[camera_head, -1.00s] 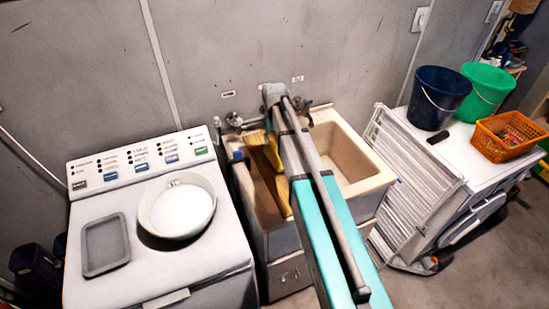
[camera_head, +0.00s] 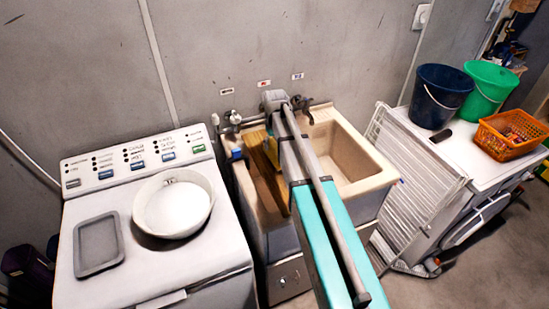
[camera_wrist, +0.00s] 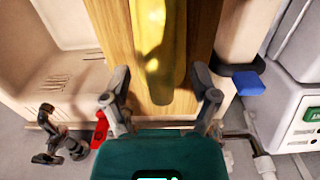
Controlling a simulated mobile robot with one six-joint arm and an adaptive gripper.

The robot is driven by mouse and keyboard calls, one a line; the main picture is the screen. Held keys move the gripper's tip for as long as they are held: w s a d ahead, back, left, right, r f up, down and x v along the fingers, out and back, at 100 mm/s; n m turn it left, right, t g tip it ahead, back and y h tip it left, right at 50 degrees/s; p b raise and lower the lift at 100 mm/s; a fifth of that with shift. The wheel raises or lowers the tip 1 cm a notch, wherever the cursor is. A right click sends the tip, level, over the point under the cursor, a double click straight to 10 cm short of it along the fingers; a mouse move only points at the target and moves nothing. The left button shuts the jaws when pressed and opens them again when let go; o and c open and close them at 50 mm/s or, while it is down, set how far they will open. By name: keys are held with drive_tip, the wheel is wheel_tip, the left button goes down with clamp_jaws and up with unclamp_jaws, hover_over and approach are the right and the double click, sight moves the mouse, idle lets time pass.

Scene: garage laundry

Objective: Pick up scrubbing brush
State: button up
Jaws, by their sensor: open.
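A long yellow thing (camera_wrist: 160,40) lies on a wooden board (camera_wrist: 120,40) in the wrist view; I cannot tell whether it is the scrubbing brush. My gripper (camera_wrist: 161,88) is open, with one finger on each side of its near end and nothing held. I cannot tell if the fingers touch the board. In the head view the board (camera_head: 264,182) lies across the left part of the beige sink (camera_head: 377,182), and my arm hides the gripper. A small dark thing (camera_head: 440,135) lies on the white machine at right; it is too small to identify.
A washer (camera_head: 190,262) with a white basin (camera_head: 172,207) and a grey tray (camera_head: 98,246) stands left. Taps (camera_wrist: 55,145) line the wall behind the sink. A drying rack (camera_head: 410,180), blue bucket (camera_head: 438,97), green bucket (camera_head: 488,88) and orange basket (camera_head: 511,134) are right.

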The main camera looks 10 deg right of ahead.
drive_tip(key=shift+f+b, duration=0.4)
drive_tip(key=shift+f, duration=0.2)
clamp_jaws()
idle(0.4)
